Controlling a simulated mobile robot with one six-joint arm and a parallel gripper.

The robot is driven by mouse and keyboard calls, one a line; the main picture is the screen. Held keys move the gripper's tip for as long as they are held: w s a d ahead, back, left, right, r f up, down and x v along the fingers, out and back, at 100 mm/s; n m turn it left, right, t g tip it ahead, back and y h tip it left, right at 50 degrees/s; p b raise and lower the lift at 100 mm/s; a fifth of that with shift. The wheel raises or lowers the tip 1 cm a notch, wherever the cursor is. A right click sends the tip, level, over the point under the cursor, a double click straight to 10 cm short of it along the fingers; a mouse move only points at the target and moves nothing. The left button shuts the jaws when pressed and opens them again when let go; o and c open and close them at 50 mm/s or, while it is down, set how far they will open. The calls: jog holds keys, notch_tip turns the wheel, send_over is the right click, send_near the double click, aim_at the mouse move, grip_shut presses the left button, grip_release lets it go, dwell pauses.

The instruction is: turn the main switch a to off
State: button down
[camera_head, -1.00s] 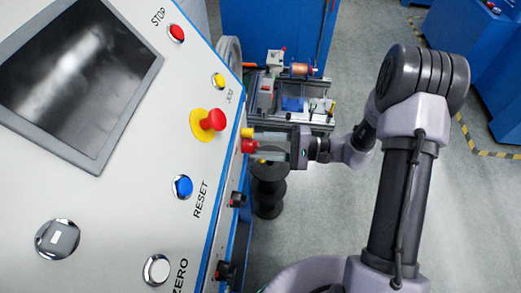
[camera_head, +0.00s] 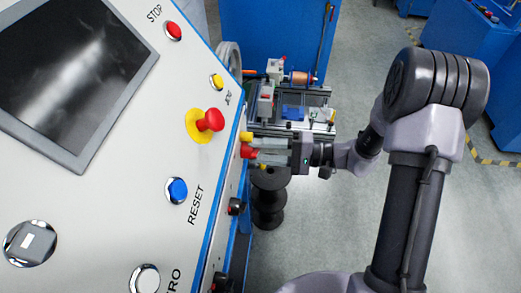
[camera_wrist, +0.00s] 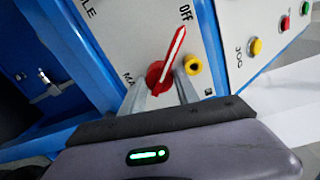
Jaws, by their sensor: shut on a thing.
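The main switch a is a red rotary knob (camera_wrist: 157,76) with a pale line along its handle, on the light side panel. Its handle points up and slightly right, towards the printed "Off" (camera_wrist: 187,12). In the wrist view my gripper (camera_wrist: 160,92) is shut on the knob, one finger on each side of its base. In the head view my gripper (camera_head: 265,150) reaches the console's right side, with the red knob (camera_head: 247,152) at its fingertips.
A yellow round part (camera_wrist: 192,64) sits close right of the knob. The console front (camera_head: 120,190) carries a red mushroom button (camera_head: 211,120) and a blue reset button (camera_head: 177,190). Grey floor is open at right.

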jog(key=c, duration=0.9)
grip_release()
